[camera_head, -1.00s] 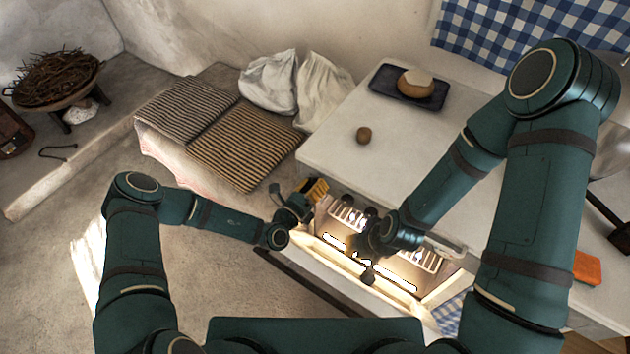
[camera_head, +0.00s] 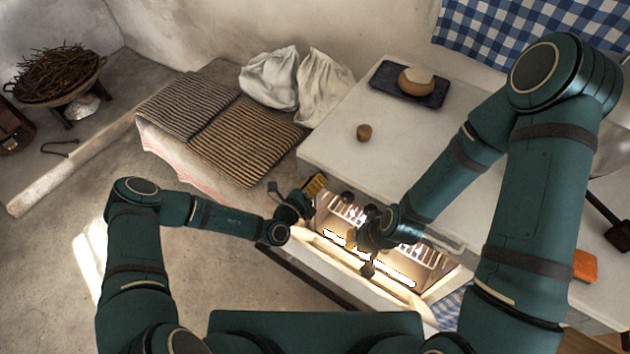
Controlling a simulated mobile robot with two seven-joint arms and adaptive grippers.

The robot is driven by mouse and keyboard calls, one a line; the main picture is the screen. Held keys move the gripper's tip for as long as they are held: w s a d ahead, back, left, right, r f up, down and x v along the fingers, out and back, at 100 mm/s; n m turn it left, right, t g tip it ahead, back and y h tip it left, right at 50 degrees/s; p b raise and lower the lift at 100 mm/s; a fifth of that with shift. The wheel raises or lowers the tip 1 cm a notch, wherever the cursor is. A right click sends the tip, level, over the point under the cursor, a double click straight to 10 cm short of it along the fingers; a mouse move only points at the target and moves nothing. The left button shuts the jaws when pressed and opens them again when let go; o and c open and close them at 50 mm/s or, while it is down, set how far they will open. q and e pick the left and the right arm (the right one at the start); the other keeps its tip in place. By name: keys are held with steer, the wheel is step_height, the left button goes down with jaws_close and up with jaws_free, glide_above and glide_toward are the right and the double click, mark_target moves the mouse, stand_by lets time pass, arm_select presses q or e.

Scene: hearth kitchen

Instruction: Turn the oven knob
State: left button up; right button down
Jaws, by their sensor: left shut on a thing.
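The oven (camera_head: 440,283) is under the white worktop, its door down and its inside brightly lit. Dark knobs (camera_head: 347,197) show along its upper front edge. My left gripper (camera_head: 314,187), with a yellow pad showing, is at the left end of this knob row, shut on what appears to be a knob. The gripper hides that knob, so its angle cannot be read. My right gripper (camera_head: 360,254) hangs before the lit oven opening, right of and below the left one. Its fingers look apart, with nothing seen between them.
The white worktop (camera_head: 335,145) carries a dark tray (camera_head: 383,83) with a round loaf-like thing (camera_head: 416,81), and a small brown cup (camera_head: 364,132). Striped cushions (camera_head: 245,140) and white sacks (camera_head: 325,85) lie on a bench at left. An orange block (camera_head: 585,266) is at right.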

arm_select(q)
steer(key=o, duration=1.2)
steer(key=v, duration=1.2)
steer(key=shift+d, duration=0.1)
